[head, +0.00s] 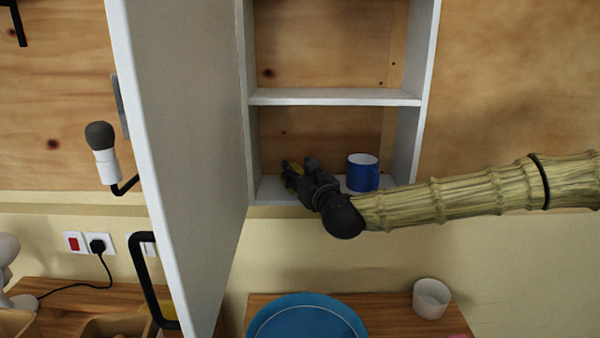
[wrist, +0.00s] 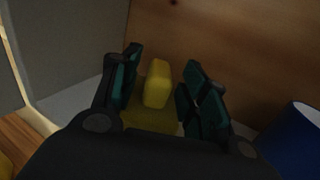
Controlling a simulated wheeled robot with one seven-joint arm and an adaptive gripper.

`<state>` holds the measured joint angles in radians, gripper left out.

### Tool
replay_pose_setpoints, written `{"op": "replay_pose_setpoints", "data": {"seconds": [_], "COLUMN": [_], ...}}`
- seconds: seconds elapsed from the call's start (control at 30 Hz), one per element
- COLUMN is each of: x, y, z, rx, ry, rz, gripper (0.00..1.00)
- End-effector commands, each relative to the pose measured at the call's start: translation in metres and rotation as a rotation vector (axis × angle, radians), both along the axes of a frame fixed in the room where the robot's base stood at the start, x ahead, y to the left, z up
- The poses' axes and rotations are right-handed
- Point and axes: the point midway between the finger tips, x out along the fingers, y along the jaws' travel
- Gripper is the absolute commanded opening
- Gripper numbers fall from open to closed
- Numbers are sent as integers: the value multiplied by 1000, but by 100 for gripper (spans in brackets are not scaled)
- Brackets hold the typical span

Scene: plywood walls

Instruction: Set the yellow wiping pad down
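The yellow wiping pad (wrist: 157,84) has a raised yellow grip on a flatter yellow base. In the wrist view it is between the two fingers of my gripper (wrist: 162,88), with a gap on each side of the grip, so the gripper looks open around it. In the head view my gripper (head: 294,172) reaches into the lower compartment of the white cabinet (head: 276,189), at its left side. Only a bit of the pad (head: 298,169) shows there between the fingers. The pad seems to be at the shelf floor, but its underside is hidden.
A blue mug (head: 362,173) stands on the same shelf, right of my gripper; it also shows in the wrist view (wrist: 294,140). The open cabinet door (head: 185,130) is on the left. Below are a blue plate (head: 306,320) and a white cup (head: 431,298). The upper shelf (head: 335,97) is bare.

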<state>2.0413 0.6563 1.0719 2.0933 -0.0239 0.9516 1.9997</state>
Motion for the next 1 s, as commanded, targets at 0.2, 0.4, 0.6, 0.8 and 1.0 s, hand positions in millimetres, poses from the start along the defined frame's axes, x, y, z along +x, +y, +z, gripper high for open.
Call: {"op": "replay_pose_setpoints", "data": {"seconds": [0.2, 0.4, 0.6, 0.8, 1.0], "x": [0, -16, -49, -82, -103], "y": [0, -6, -21, -34, -44], "z": [2, 0, 0, 1, 1], "rx": [0, 2, 1, 1, 1], "ry": [0, 1, -1, -2, -1], "rz": [0, 1, 0, 1, 1], "gripper": [44, 44, 44, 44, 44]}}
